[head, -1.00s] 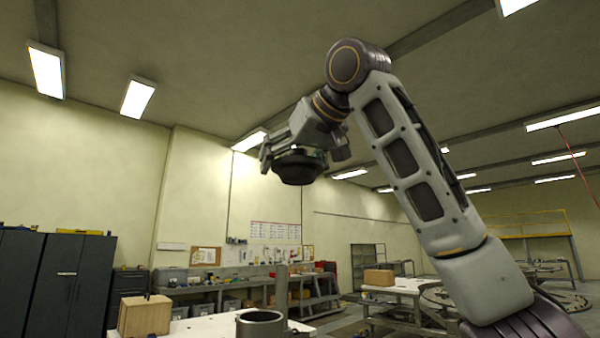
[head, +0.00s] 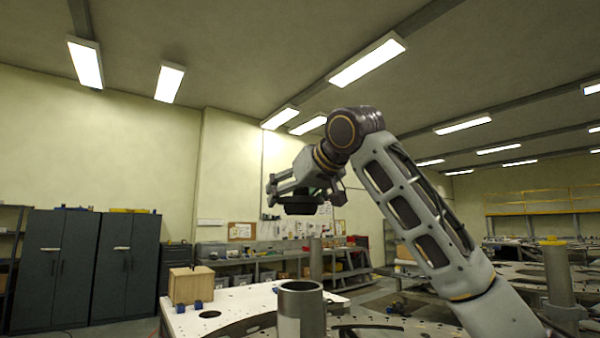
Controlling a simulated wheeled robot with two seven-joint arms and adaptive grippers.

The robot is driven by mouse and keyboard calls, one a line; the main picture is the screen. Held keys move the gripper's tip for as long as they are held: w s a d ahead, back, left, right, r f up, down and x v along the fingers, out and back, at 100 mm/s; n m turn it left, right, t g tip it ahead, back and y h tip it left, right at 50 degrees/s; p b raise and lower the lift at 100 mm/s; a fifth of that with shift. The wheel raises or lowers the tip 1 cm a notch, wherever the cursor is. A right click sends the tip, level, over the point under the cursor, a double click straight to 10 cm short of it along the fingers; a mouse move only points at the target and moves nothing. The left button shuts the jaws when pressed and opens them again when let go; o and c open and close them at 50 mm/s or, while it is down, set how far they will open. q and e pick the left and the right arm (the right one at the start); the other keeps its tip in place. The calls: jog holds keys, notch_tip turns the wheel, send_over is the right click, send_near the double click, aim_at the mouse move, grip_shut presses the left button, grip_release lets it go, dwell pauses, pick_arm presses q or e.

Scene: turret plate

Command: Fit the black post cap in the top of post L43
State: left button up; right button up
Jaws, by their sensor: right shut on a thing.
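The black post cap (head: 300,205) is a dark round piece held in my right gripper (head: 303,194). The gripper is shut on it, high above the plate. A wide hollow grey post (head: 300,308) with an open top stands below the cap, apart from it. A thinner grey post (head: 315,258) stands behind it. A third post (head: 557,275) with a yellow top stands at the right. I cannot read a label on any post, so I cannot tell which is L43. My left gripper is not in view.
A wooden box (head: 191,285) sits on the pale plate (head: 232,302) at the left, with small blue pieces beside it. Dark cabinets (head: 60,268) and a workbench (head: 265,262) line the back wall. My right arm covers part of the right side.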

notch_tip(320, 180, down, 9)
jog(key=n+y, duration=0.1)
jog(key=shift+a+f+g+y, duration=0.15)
jog(key=shift+a+g+y, duration=0.15)
jog(key=shift+g, duration=0.1)
jog(key=shift+s, duration=0.1)
jog(key=shift+f, duration=0.1)
jog(key=shift+f+b, duration=2.25)
jog(key=shift+f, duration=0.1)
jog(key=shift+f+b, duration=0.4)
jog(key=shift+f, duration=0.05)
jog(key=shift+d, duration=0.1)
